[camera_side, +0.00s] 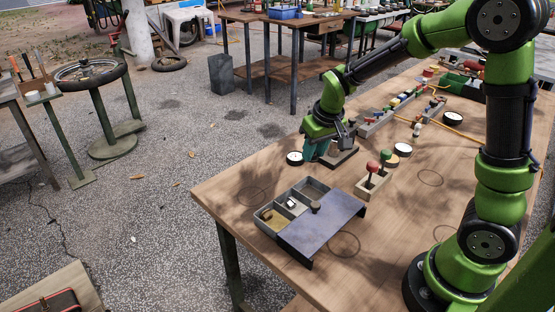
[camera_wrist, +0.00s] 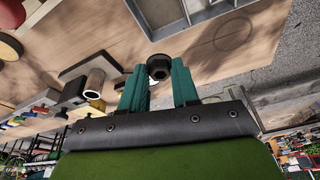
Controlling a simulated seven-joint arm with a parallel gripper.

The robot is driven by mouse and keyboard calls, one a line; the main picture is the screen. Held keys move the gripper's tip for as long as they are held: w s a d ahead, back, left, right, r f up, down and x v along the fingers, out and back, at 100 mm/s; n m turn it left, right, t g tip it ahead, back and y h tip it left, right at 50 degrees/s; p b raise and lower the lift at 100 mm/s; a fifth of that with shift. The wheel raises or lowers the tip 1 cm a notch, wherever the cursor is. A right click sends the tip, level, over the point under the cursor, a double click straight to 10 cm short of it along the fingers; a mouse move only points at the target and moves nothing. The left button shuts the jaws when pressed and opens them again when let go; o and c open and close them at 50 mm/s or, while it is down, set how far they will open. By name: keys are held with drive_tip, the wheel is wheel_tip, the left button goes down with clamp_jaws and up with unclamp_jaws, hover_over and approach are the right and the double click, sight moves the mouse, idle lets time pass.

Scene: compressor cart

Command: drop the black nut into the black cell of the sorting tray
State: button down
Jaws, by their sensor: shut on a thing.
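My gripper (camera_side: 317,150) is low over the wooden table, behind the sorting tray. In the wrist view its teal fingers (camera_wrist: 159,78) are shut on the black nut (camera_wrist: 158,67), which sits between the fingertips. The nut cannot be made out in the side view. The grey sorting tray (camera_side: 262,204) lies near the table's left edge, with small items in some cells and one cell at the back that looks empty. A flat blue-grey panel (camera_side: 318,231) with a dark knob (camera_side: 315,207) covers its near right part. Which cell is black cannot be told. Part of the tray (camera_wrist: 190,22) shows in the wrist view.
A long rack (camera_side: 385,120) lies farther back.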

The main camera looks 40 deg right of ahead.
drive_tip(key=shift+n, duration=0.4)
drive_tip(key=shift+s+d+f, duration=0.1)
drive_tip(key=shift+s+f, duration=0.25)
drive_tip(key=shift+f, duration=0.9)
drive_tip(key=shift+s+a+f, duration=0.1)
drive_tip(key=shift+s+f, duration=0.2)
drive_tip(key=shift+f, duration=0.9)
drive_tip(key=shift+s+d+f, duration=0.1)
drive_tip(key=shift+s+f, duration=0.25)
drive_tip(key=shift+f, duration=0.9)
drive_tip(key=c, duration=0.8)
unclamp_jaws()
drive_tip(key=shift+o, duration=0.2)
drive_tip(key=d+v, duration=0.1)
drive_tip(key=v, duration=1.6)
drive_tip(key=shift+a, duration=0.5)
drive_tip(key=shift+w, duration=0.1)
